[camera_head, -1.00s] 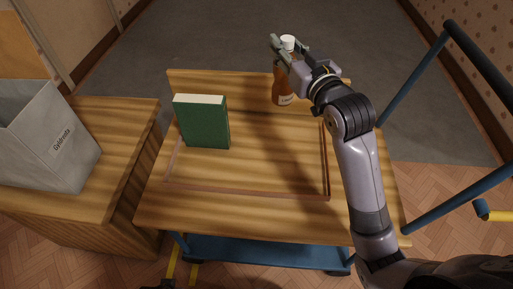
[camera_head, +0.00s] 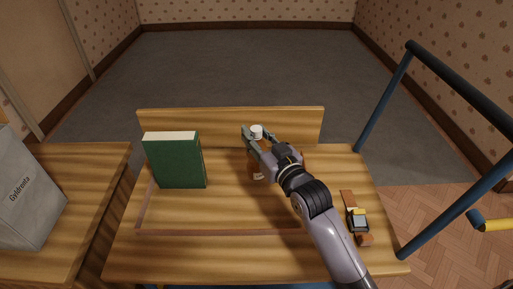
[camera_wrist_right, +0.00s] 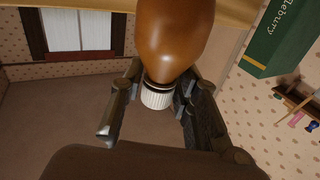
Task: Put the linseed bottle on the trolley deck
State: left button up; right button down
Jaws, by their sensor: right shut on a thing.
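The linseed bottle is amber-brown with a white cap (camera_head: 257,131) and a pale label (camera_head: 258,176). My right gripper (camera_head: 255,140) is shut on its neck, just below the cap. The bottle looks upright over the back middle of the wooden trolley deck (camera_head: 220,212), right of the green book. I cannot tell whether its base touches the deck; my gripper and arm hide part of it. In the right wrist view the bottle's brown body (camera_wrist_right: 174,38) and white ribbed cap (camera_wrist_right: 157,96) sit between the fingers (camera_wrist_right: 152,105). My left gripper is out of view.
A green book (camera_head: 176,161) stands upright at the deck's left. A wristwatch (camera_head: 358,222) lies at its right. A raised board (camera_head: 230,124) closes the back. Blue rails (camera_head: 385,100) rise at right. The deck's front is clear.

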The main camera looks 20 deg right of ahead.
pick_arm(q)
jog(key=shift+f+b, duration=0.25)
jog(key=shift+b, duration=0.2)
pick_arm(e)
jog(key=shift+f, duration=1.65)
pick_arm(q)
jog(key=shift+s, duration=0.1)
pick_arm(e)
jog(key=shift+f, duration=0.15)
jog(key=c, duration=1.2)
grip_release()
jog(key=shift+s, duration=0.2)
pick_arm(q)
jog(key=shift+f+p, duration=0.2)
jog(key=shift+p, duration=0.5)
pick_arm(e)
jog(key=v, duration=1.1)
jog(key=shift+s+d, duration=0.1)
jog(key=shift+s, duration=0.2)
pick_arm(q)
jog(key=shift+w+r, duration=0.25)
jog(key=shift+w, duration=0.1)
